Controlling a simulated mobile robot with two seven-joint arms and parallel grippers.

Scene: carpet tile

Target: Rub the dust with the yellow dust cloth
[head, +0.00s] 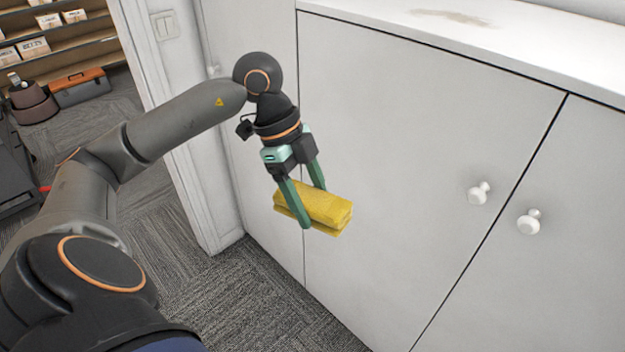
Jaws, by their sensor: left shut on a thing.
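A folded yellow dust cloth (327,208) is in the middle of the head view, in front of a white cabinet door. My left gripper (312,208) is shut on the cloth, with a finger on each side, and holds it in the air below the level of the cabinet top. A brownish patch of dust (452,17) lies on the white cabinet top (535,47), up and to the right of the gripper. The gripper and cloth are apart from the dust. My right gripper is not in view.
The white cabinet (400,130) has two round knobs (479,193) that stick out from its doors. A white door frame (170,130) stands left of it. Shelves with boxes (60,45) and a toolbox (80,87) are at the far left. Carpet shows below.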

